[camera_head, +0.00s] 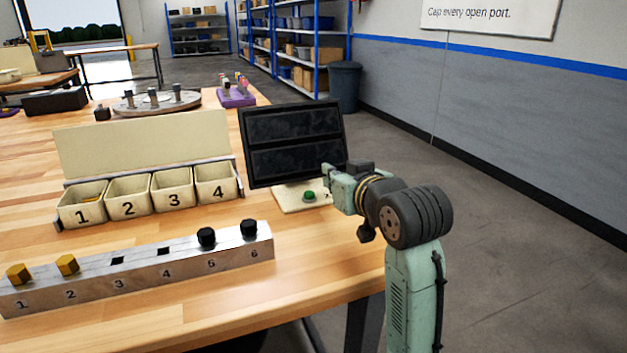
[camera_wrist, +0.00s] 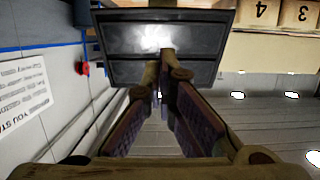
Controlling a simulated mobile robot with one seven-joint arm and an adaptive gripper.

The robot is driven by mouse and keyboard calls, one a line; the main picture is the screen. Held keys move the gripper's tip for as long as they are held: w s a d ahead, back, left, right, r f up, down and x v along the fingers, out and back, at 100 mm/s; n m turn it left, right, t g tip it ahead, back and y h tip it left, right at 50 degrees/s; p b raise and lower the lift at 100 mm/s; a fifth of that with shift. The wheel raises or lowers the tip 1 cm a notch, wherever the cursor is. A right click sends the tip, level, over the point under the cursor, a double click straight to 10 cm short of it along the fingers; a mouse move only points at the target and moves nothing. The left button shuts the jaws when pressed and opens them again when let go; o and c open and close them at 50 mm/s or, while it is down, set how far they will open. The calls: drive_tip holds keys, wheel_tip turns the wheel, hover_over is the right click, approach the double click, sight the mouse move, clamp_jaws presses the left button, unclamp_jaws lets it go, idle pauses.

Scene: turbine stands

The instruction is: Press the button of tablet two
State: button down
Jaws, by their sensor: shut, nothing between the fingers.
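A dark tablet (camera_head: 293,125) with two panels stands tilted near the right edge of the wooden table. Its cream base (camera_head: 290,199) carries a green button (camera_head: 309,196). No number is readable on the tablet, so I cannot tell if it is tablet two. My gripper (camera_head: 326,171) is shut and empty, in front of the tablet's lower right corner and above the button. In the wrist view the tablet (camera_wrist: 115,73) shows beyond the fingertips (camera_wrist: 161,72). The green button is not visible there.
Left of the tablet are cream bins (camera_head: 128,194) numbered 1 to 4. In front is a metal block (camera_head: 140,270) with yellow and black caps and empty square holes. A round plate (camera_head: 155,103) and a purple holder (camera_head: 236,97) stand behind. Bare tabletop (camera_head: 330,255) lies at front right.

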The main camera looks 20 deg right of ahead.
drive_tip(key=shift+w, duration=0.1)
drive_tip(key=p, duration=0.3)
hover_over(314, 203)
wheel_tip(314, 203, down, 2)
drive_tip(key=shift+w+f, duration=0.15)
drive_tip(key=f, duration=0.2)
drive_tip(key=shift+s+f, duration=0.2)
drive_tip(key=shift+f, duration=0.2)
drive_tip(key=shift+f+p, duration=0.35)
drive_tip(key=shift+f, duration=0.3)
